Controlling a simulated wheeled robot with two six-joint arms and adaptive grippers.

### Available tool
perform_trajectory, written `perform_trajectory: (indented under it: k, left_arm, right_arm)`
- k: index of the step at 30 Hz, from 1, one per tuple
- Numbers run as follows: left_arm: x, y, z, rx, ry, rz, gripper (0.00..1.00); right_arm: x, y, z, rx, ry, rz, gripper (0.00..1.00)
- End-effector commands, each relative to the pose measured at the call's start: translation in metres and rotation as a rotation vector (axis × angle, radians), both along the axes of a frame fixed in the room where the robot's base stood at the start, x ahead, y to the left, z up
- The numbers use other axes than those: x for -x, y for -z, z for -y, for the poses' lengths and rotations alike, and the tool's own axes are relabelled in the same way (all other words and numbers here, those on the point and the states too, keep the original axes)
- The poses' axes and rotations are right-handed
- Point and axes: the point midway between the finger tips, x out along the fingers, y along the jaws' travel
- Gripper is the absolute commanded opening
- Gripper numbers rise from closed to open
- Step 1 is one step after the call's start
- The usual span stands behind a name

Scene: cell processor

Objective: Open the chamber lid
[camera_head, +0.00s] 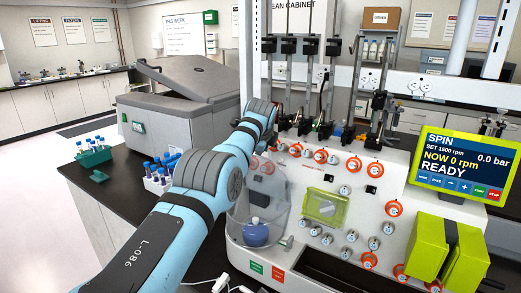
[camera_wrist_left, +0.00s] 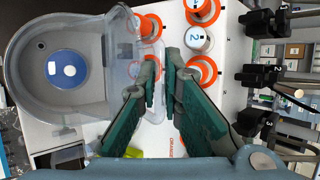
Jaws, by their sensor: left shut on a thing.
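The clear chamber (camera_head: 278,205) stands on the front of the white cell processor (camera_head: 318,185), left of the green-framed window, with a blue round part (camera_head: 255,234) inside. In the left wrist view the chamber (camera_wrist_left: 30,75) lies at the left, its blue and white disc (camera_wrist_left: 68,69) visible. A clear plate, the chamber lid (camera_wrist_left: 150,50), runs along its right side to my left gripper (camera_wrist_left: 164,85). The gripper's green fingers are shut on the edge of this lid. In the head view my left arm hides the gripper and part of the chamber. My right gripper is out of view.
Orange-ringed knobs (camera_wrist_left: 204,72) sit close beside my left fingers. Black clamps (camera_wrist_left: 262,74) stand further right. A screen (camera_head: 463,165) reads READY, 0 rpm. Tube racks (camera_head: 95,157) and a grey centrifuge-like machine (camera_head: 190,85) stand left of my arm.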

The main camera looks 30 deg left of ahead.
Motion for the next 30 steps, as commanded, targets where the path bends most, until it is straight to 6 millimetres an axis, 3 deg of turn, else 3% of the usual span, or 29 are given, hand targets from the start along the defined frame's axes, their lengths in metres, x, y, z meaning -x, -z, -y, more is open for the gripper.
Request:
perform_trajectory:
  k: [9,10,13,30]
  left_arm:
    - [0.0001,0.0015,0.0008,0.003,-0.001,-0.002,0.00]
    - [0.0001,0.0015,0.0008,0.003,-0.001,-0.002,0.12]
    - [0.0001,0.0013,0.0007,0.002,-0.001,-0.001,0.28]
    - [0.0000,0.0049,0.0006,0.001,0.000,-0.002,0.28]
  right_arm:
    - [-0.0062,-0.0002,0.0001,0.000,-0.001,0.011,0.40]
    - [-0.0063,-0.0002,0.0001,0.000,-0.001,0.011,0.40]
    - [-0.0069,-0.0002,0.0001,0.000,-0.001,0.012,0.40]
    - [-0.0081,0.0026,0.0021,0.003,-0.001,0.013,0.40]
